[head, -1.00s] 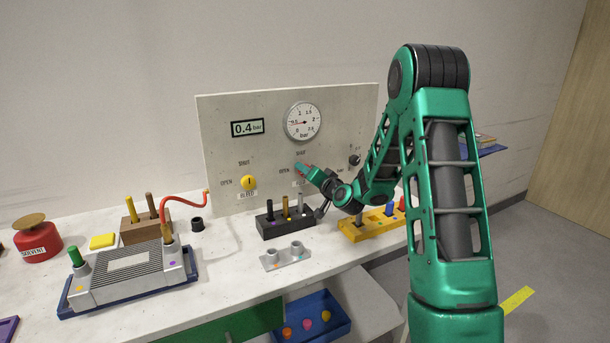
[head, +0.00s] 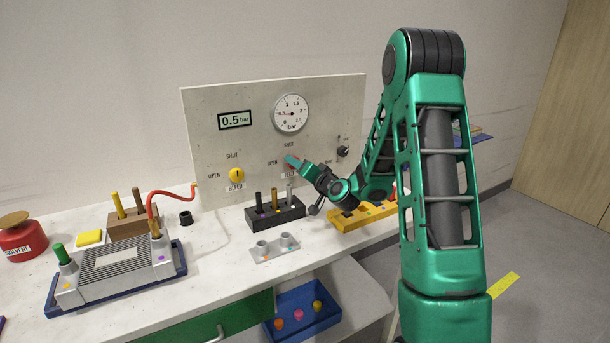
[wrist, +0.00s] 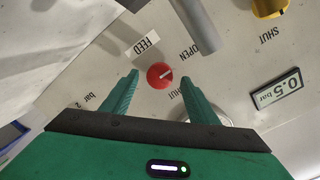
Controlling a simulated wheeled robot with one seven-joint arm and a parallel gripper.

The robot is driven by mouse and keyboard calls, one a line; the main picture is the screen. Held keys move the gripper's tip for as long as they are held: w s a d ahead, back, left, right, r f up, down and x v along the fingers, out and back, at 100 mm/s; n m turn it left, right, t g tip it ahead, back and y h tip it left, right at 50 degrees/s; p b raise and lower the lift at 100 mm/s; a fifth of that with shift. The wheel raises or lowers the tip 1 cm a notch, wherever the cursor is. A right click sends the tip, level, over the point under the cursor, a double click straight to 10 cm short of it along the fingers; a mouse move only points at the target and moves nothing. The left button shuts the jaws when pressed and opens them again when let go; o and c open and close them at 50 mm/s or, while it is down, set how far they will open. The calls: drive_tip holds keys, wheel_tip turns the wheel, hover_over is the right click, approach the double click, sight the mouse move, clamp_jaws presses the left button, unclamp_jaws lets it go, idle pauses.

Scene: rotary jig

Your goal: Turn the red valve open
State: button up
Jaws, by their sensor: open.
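The red valve (wrist: 160,75) is a round knob on the upright panel, labelled FEED. In the wrist view its pale pointer line lies between the OPEN and SHUT marks. My gripper (wrist: 159,79) is open, with one green finger on each side of the knob; I cannot tell whether either touches it. In the head view my gripper (head: 293,161) covers most of the valve. The digital readout (head: 235,120) shows 0.5 bar. The round gauge (head: 290,114) above the valve has a red needle pointing left.
A yellow BLEED knob (head: 237,175) is left of the valve, and a black knob (head: 343,151) is right of it. A black block with pegs (head: 275,213) and a yellow block (head: 347,218) stand below on the bench.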

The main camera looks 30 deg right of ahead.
drive_tip(key=s, duration=0.7)
drive_tip(key=shift+s+r, duration=0.15)
drive_tip(key=shift+r, duration=0.1)
